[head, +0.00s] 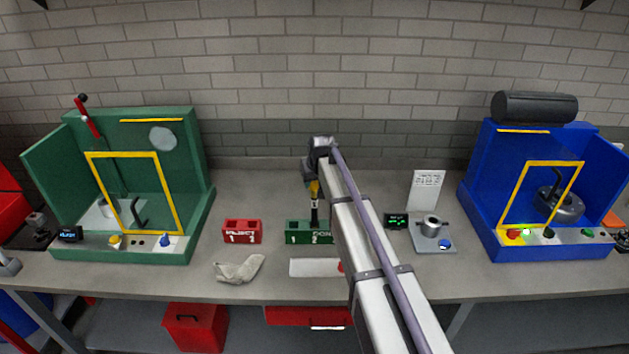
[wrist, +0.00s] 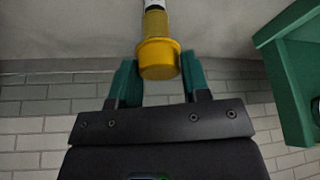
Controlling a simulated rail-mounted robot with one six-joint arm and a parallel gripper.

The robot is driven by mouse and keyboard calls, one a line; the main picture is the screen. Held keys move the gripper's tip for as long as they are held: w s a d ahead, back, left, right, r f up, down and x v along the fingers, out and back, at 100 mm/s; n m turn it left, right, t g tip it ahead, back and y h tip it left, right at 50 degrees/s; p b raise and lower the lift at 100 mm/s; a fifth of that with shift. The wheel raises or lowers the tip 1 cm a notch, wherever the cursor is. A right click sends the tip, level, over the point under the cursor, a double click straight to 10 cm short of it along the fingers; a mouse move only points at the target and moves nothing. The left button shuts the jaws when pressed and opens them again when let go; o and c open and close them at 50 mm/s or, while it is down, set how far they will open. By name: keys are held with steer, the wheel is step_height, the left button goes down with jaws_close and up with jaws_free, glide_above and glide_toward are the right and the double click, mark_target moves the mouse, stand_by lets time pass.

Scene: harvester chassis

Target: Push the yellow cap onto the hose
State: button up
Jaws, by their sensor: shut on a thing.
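My gripper (head: 313,177) is above the green two-slot block in the head view. In the wrist view its teal fingers (wrist: 159,72) are shut on a yellow piece (wrist: 158,59), which has a wide rim and a narrower neck. I take this piece to be the yellow cap. It also shows in the head view (head: 314,189), just under my gripper. A thin black part (head: 315,212) hangs below it, in front of or into the block. The wrist view shows a white and dark part beyond the neck, cut off by the frame. I cannot identify a hose for certain.
The green block (head: 295,228) is partly hidden by my arm. A red block (head: 241,226) and crumpled cloth (head: 239,268) lie to its left. A grey fixture with a metal cup (head: 432,228) is at right. Green (head: 140,240) and blue (head: 480,200) machines flank the bench.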

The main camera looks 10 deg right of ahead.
steer(key=o, duration=1)
steer(key=shift+c, duration=0.2)
steer(key=shift+r, duration=0.1)
steer(key=p+v, duration=1)
steer(key=shift+s+r, duration=0.2)
steer(key=shift+r, duration=0.1)
